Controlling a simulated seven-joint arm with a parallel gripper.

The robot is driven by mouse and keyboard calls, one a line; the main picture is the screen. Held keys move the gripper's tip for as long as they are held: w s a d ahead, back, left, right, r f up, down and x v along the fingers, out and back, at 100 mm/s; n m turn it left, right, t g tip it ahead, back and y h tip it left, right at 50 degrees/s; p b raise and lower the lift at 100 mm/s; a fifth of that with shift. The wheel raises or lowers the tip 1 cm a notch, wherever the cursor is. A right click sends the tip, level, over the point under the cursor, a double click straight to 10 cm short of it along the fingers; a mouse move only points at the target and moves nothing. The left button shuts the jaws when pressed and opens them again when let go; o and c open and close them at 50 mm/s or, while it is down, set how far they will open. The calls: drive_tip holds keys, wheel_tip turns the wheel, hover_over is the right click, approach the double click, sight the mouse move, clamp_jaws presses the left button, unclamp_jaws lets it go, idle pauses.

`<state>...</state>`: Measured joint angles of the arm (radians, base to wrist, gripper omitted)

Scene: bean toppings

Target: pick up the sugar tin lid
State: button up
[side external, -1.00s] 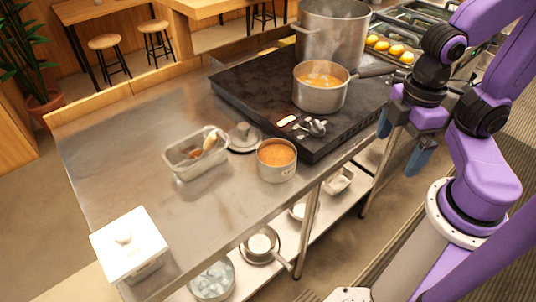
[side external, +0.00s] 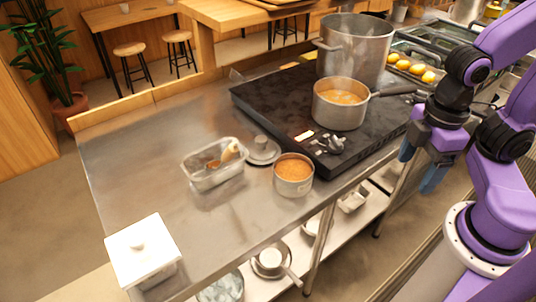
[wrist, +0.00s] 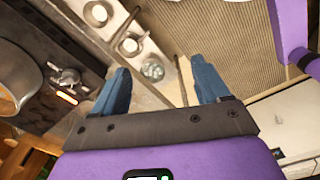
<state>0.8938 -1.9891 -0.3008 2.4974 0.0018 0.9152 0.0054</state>
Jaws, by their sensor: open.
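A round metal tin (side external: 294,178) with orange-brown contents stands uncovered on the steel counter, near its front edge. A white square box with a knobbed lid (side external: 140,246) stands at the counter's front left corner. My gripper (side external: 420,163) is open and empty, off the counter's front edge at the right, well away from both lids. Its blue fingers also show apart in the wrist view (wrist: 158,72), where neither lid is clear.
The steel tray (side external: 200,181) holds a wooden-handled utensil. A black cooktop (side external: 270,99) carries a saucepan (side external: 339,112) of orange liquid and a tall pot (side external: 352,55). A lower shelf (side external: 262,285) holds pans and bowls.

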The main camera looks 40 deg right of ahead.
drive_tip(key=w+a+r+m, duration=0.2)
drive_tip(key=w+a+m, duration=0.35)
drive_tip(key=w, duration=0.45)
drive_tip(key=m, duration=1.6)
hover_over(262, 138)
wheel_tip(262, 138, down, 2)
drive_tip(key=f, duration=1.2)
drive_tip(key=shift+w+d, duration=0.15)
drive_tip(key=shift+d, duration=0.1)
drive_tip(key=shift+a+f, duration=0.15)
drive_tip(key=shift+f, duration=1.15)
drive_tip(key=shift+a+f, duration=0.15)
drive_tip(key=shift+f, duration=1.1)
drive_tip(key=c, duration=1.2)
